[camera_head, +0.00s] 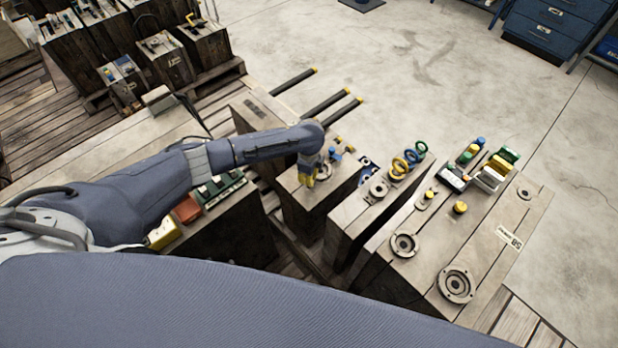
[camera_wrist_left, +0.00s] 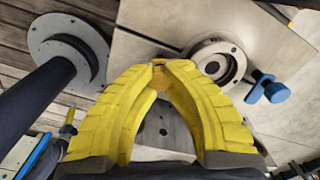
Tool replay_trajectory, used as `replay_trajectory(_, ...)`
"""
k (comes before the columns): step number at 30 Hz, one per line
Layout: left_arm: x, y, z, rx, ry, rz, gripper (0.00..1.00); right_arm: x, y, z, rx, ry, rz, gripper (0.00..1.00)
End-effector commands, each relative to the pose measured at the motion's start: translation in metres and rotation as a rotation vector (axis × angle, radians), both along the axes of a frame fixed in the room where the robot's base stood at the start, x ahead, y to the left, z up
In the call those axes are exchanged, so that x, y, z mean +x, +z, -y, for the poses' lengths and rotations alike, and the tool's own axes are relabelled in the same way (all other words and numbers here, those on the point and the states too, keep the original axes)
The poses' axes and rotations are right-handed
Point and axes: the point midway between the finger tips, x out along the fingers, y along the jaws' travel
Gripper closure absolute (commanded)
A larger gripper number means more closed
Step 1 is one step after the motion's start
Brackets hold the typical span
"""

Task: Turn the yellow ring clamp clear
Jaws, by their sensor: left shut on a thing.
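The yellow ring clamp (camera_wrist_left: 176,92) shows in the left wrist view as a small orange-yellow piece between my fingertips, mostly hidden by them. It sits beside the round steel ring (camera_wrist_left: 238,66) on the mould's top face; whether it overlaps the ring's rim I cannot tell. A blue clamp (camera_wrist_left: 277,92) is at the ring's other side, and it also shows in the head view (camera_head: 335,156). My left gripper (camera_head: 307,183) has yellow fingers pointing down onto this mould block (camera_head: 304,198); in the wrist view the fingertips (camera_wrist_left: 166,66) are shut on the clamp. My right gripper is out of view.
Right of this block stands another mould with yellow and green rings (camera_head: 412,156). Beyond it, a wide mould (camera_head: 470,235) carries several coloured parts. Dark rods with yellow ends (camera_head: 326,104) stick out behind. A dark flanged post (camera_wrist_left: 68,55) is close to my fingers.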

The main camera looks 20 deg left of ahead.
Motion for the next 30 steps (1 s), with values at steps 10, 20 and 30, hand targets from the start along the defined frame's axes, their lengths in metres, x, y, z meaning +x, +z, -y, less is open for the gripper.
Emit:
replay_trajectory(10, -0.0001, 0.0, 0.0004, 0.0, 0.304, 0.0, 1.0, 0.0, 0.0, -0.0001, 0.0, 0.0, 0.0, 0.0)
replay_trajectory(20, -0.0003, -0.0001, 0.0001, 0.0, 0.619, -0.001, 1.0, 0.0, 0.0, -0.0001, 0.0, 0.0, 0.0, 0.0)
replay_trajectory(30, -0.0003, -0.0001, 0.0003, 0.0, 0.94, -0.001, 1.0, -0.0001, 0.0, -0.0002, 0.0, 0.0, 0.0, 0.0)
